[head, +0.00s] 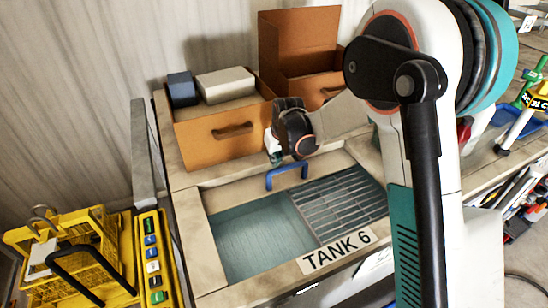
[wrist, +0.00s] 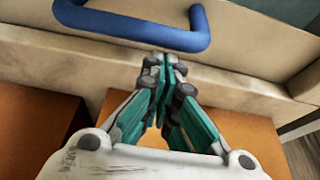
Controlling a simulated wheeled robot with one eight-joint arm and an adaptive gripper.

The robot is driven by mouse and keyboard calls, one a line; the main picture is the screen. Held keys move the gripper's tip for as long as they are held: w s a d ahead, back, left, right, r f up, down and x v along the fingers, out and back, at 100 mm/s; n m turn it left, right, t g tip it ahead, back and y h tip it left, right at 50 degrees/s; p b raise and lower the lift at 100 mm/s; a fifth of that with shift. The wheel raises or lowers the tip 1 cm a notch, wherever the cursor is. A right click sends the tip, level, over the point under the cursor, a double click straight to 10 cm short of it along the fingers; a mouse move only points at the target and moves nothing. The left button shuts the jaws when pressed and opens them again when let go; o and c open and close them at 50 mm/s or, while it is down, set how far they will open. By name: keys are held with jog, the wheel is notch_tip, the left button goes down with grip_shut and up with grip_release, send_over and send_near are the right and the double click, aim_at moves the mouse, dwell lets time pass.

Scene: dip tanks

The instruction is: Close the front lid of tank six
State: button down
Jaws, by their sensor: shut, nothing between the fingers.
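Tank six, marked by the TANK 6 label (head: 337,251), has its front opening uncovered, with teal liquid (head: 250,235) and a slatted metal grate (head: 340,205) showing. A blue handle (head: 287,171) stands at the pale panel along the opening's back edge; I cannot tell how far the lid extends behind it. In the wrist view, the blue handle (wrist: 150,42) lies just beyond my fingertips. My gripper (wrist: 160,62) is shut and empty, close to the handle but not around it. In the head view, my gripper (head: 274,152) is just behind and above the handle, partly hidden by my wrist.
A yellow basket (head: 70,245) and button panel (head: 153,262) are at the left.

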jog(key=s+d+b, duration=0.1)
jog(key=s+d, duration=0.4)
jog(key=s, duration=0.7)
jog(key=s+d+b, duration=0.2)
jog(key=s+d, duration=0.3)
jog(key=s, duration=0.8)
jog(key=shift+s+d, duration=0.25)
jog(key=w+a, duration=0.2)
jog(key=w, duration=0.2)
jog(key=p+v, duration=0.2)
jog(key=v, duration=0.9)
jog(key=s+d+f+m+t+h+b, duration=0.1)
jog(key=s+d+f+m+t+b, duration=0.2)
jog(key=s+d+f+b, duration=0.4)
notch_tip(320, 180, down, 2)
jog(key=s+m+b, duration=0.1)
jog(key=s+b, duration=0.1)
jog(key=b, duration=0.7)
jog(key=shift+s+f+m+t+h, duration=0.2)
jog(key=shift+f+m+t+h, duration=0.05)
jog(key=shift+m+t+h, duration=0.05)
